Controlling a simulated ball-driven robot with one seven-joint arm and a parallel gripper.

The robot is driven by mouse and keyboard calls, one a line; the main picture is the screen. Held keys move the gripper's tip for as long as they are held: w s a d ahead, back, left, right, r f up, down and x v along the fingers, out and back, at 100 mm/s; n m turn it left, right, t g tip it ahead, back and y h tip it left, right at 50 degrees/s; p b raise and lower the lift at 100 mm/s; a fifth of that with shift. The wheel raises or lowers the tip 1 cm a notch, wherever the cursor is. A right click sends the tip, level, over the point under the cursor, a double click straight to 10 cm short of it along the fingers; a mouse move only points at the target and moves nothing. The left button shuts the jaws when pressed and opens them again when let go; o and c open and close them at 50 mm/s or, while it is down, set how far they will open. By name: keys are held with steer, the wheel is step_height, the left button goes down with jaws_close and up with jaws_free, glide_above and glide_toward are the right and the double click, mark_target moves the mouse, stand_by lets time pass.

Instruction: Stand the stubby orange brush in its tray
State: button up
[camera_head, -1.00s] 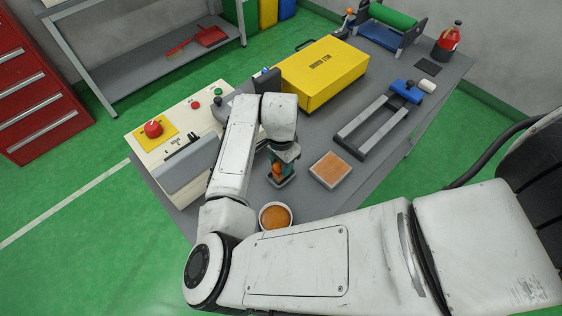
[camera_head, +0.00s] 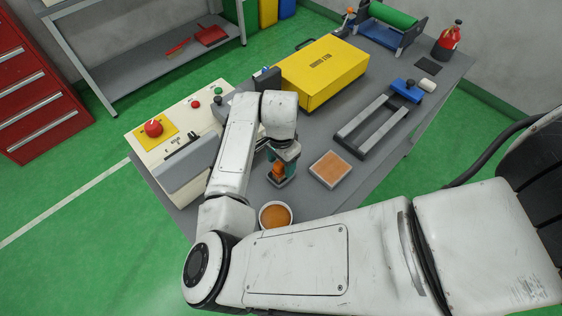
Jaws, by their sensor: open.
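The stubby orange brush (camera_head: 278,171) shows as a small orange shape standing at the near left of the bench. It is directly below my gripper (camera_head: 282,166), which points down over it, and one teal finger shows beside the brush. The jaws are open around or beside the brush; I cannot tell whether a finger touches it. A small dark grey tray (camera_head: 283,184) shows at the foot of the brush. The brush's lower end is partly hidden, so its seating in the tray is unclear.
A white bowl of orange-brown stuff (camera_head: 275,216) stands just in front, close to my arm. An orange-topped block (camera_head: 330,169) lies to the right. A grey frame (camera_head: 373,127), a yellow box (camera_head: 325,74) and a control panel (camera_head: 178,130) surround the spot.

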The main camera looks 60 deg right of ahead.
step_height(320, 180, up, 12)
steer(key=b, duration=0.1)
steer(key=shift+f, duration=0.15)
stand_by(0.6)
